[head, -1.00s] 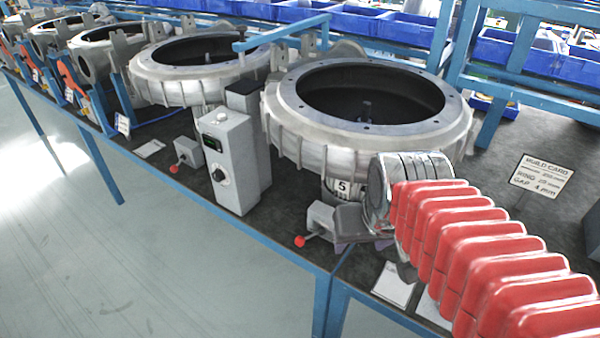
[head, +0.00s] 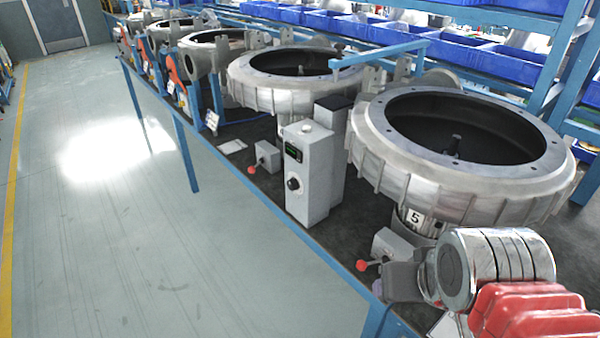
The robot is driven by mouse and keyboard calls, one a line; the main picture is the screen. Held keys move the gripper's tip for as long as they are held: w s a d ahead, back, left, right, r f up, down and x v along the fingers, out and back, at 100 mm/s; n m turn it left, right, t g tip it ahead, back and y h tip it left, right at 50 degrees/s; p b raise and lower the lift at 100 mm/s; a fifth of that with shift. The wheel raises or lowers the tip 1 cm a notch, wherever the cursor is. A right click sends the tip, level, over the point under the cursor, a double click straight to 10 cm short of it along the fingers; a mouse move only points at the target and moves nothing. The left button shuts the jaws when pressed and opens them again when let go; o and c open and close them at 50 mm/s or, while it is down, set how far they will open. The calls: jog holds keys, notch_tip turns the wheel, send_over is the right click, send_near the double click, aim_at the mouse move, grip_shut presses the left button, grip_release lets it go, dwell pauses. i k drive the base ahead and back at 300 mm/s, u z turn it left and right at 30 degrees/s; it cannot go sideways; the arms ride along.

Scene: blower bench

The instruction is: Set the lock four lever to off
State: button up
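A small grey lock box with a red-knobbed lever (head: 252,169) sits on the bench front left of the control box. No number shows on it; it is beside the housing one place farther along from the one marked 5, so it may be lock four. Its lever points toward the bench's front edge. A similar box with a red-knobbed lever (head: 362,265) stands below the housing marked 5 (head: 415,217). My gripper (head: 385,283) is beside this nearer box, partly overlapping it; whether they touch is unclear. Its fingers are too hidden to tell open from shut.
A tall grey control box (head: 309,175) with a dial stands between the two lock boxes. Large ring housings (head: 460,150) line the bench. A blue hoist arm (head: 378,54) extends above them. The floor (head: 130,240) left of the bench is clear.

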aim_at(251, 170)
jog(key=k, duration=1.3)
jog(key=u, duration=0.35)
jog(key=i, duration=0.5)
jog(key=u, duration=0.75)
jog(key=i, duration=0.6)
jog(key=u, duration=0.55)
jog(key=i, duration=1.45)
jog(key=z, duration=0.1)
